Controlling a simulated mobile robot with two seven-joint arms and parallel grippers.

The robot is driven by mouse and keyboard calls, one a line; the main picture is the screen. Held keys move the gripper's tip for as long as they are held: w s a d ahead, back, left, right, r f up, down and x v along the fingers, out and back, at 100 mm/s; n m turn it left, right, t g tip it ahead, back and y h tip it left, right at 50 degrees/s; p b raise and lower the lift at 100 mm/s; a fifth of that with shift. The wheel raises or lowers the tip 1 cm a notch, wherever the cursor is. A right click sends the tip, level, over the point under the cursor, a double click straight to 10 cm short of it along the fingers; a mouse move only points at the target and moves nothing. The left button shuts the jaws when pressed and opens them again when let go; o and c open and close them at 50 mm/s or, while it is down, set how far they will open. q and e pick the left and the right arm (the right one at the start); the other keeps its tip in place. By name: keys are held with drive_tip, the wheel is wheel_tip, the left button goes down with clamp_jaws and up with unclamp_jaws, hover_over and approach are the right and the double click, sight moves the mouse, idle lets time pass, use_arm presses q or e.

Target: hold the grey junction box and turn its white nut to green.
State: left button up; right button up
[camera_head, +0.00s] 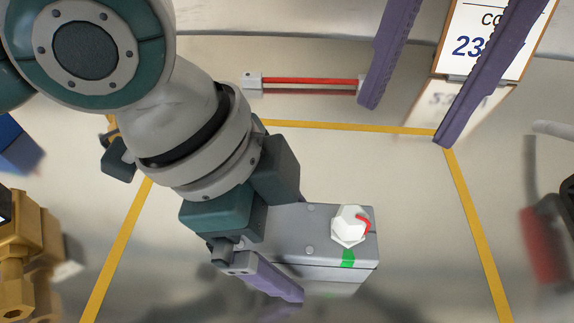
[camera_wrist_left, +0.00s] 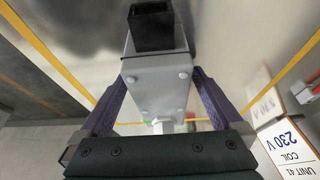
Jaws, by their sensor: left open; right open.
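The grey junction box (camera_head: 310,235) lies under my left arm in the head view, with its right end uncovered. Its white hexagonal nut (camera_head: 347,228) sits near that end; a red mark shows on the nut's right side. A green mark (camera_head: 348,258) is on the box's front edge, below the nut. My left gripper (camera_wrist_left: 160,76) is open, with a purple finger on either side of the grey box (camera_wrist_left: 158,90); contact cannot be told. The nut is mostly hidden in the wrist view. My right gripper (camera_head: 405,124) is open and empty, up and right of the nut.
Yellow tape (camera_head: 478,235) borders the work area. A red rod (camera_head: 310,81) lies behind the box. A coil sign (camera_head: 480,45) stands at the back right, partly behind my right finger. A brass-coloured part (camera_head: 30,245) is at left. A black block (camera_wrist_left: 152,25) adjoins the box's far end.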

use_arm(q)
drive_tip(key=shift+c, duration=0.4)
clamp_jaws()
idle(0.4)
idle(0.8)
